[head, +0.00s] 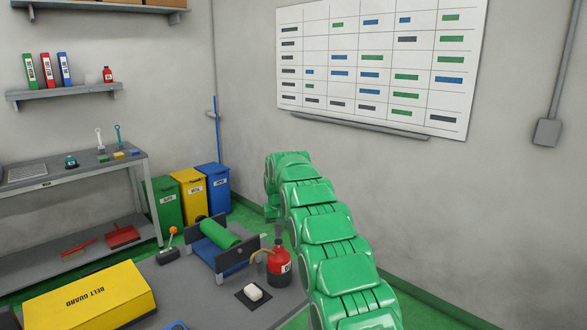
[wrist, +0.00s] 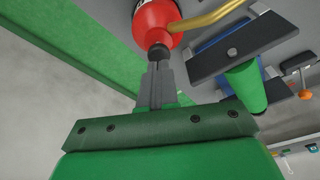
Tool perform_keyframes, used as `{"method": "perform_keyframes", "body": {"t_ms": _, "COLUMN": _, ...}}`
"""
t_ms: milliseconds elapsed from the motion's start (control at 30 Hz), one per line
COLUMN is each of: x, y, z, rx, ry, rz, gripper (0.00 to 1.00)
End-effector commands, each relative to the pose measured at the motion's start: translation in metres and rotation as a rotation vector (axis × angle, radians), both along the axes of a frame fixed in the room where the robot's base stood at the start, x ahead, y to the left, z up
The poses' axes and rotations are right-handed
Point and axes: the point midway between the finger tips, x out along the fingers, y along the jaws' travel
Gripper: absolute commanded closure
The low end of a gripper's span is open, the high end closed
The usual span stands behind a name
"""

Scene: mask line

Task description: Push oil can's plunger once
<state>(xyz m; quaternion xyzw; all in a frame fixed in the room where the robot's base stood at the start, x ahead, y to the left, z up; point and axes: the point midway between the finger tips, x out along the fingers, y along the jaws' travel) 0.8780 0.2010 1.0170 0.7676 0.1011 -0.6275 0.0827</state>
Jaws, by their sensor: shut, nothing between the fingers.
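The red oil can (head: 279,268) stands upright on the grey table near its right edge, with a brass spout pointing left. In the wrist view the red can (wrist: 150,20) is at the top, with its dark plunger (wrist: 158,52) facing my fingers. My gripper (wrist: 158,66) is shut and empty, with its fingertips at the plunger. I cannot tell whether they touch it or how far down the plunger is. In the head view my gripper (head: 279,236) hangs just above the can, partly hidden by my green arm.
A small conveyor with a green roller (head: 221,236) stands left of the can. A yellow belt guard (head: 90,296) and an orange-knobbed lever (head: 172,240) are farther left. A wall stands behind.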

Motion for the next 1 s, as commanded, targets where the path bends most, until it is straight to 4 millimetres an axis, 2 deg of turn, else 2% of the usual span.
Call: {"method": "perform_keyframes", "body": {"t_ms": 1000, "x": 0.000, "y": 0.000, "z": -0.026, "rx": 0.000, "ry": 0.001, "rz": 0.000, "gripper": 1.00}}
